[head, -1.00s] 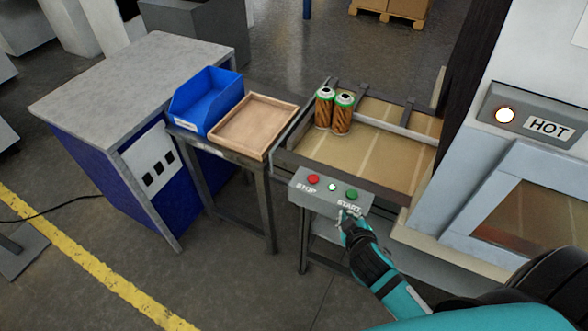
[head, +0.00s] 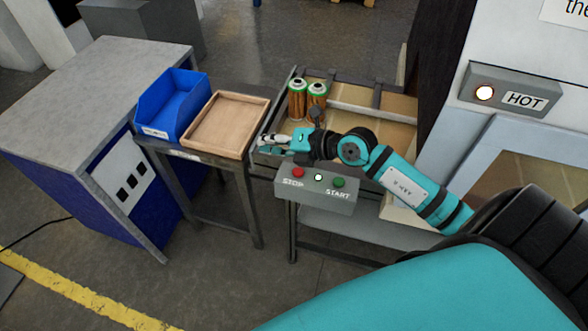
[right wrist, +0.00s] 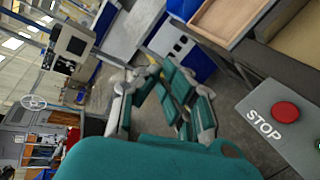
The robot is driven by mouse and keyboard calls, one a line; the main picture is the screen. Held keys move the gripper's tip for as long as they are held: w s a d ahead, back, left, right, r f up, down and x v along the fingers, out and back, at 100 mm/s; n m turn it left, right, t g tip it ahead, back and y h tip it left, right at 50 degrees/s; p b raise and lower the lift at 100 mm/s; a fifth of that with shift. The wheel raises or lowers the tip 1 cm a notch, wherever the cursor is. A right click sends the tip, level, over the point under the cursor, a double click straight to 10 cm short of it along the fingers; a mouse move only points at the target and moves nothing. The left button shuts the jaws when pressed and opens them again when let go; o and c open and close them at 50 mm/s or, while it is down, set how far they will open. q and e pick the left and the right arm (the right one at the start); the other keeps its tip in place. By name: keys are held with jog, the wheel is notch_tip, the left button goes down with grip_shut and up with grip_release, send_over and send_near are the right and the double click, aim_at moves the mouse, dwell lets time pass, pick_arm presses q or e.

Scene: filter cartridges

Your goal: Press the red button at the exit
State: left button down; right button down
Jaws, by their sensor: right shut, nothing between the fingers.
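The red button (head: 298,172) sits at the left end of a grey control box (head: 317,192), above the word STOP. It also shows at the right of the right wrist view (right wrist: 285,112). My right gripper (head: 264,145) is shut and empty. In the head view it points left and appears above and left of the red button, in front of the conveyor's end. In the right wrist view its fingers (right wrist: 152,72) are apart from the button, which lies to their right. The button is unobstructed in both views. My left gripper is out of view.
A white button (head: 318,177) and a green START button (head: 338,182) share the box. Two cartridges (head: 298,99) stand on the conveyor behind my arm. A wooden tray (head: 262,102) and a blue bin (head: 150,131) stand at the left. A HOT sign (head: 524,99) is on the machine.

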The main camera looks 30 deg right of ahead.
aim_at(300, 170)
jog(key=d+f+g+h, duration=0.2)
jog(key=d+f+h, duration=0.2)
jog(key=d, duration=0.5)
jog(key=shift+w+d+f+n+g+h, duration=0.2)
jog(key=shift+w+d+n+g+h, duration=0.15)
jog(key=shift+h, duration=0.25)
jog(key=shift+f, duration=0.1)
notch_tip(300, 170, down, 9)
jog(key=b, duration=0.6)
jog(key=shift+a+r, duration=0.1)
jog(key=shift+r, duration=0.1)
jog(key=shift+b, duration=0.3)
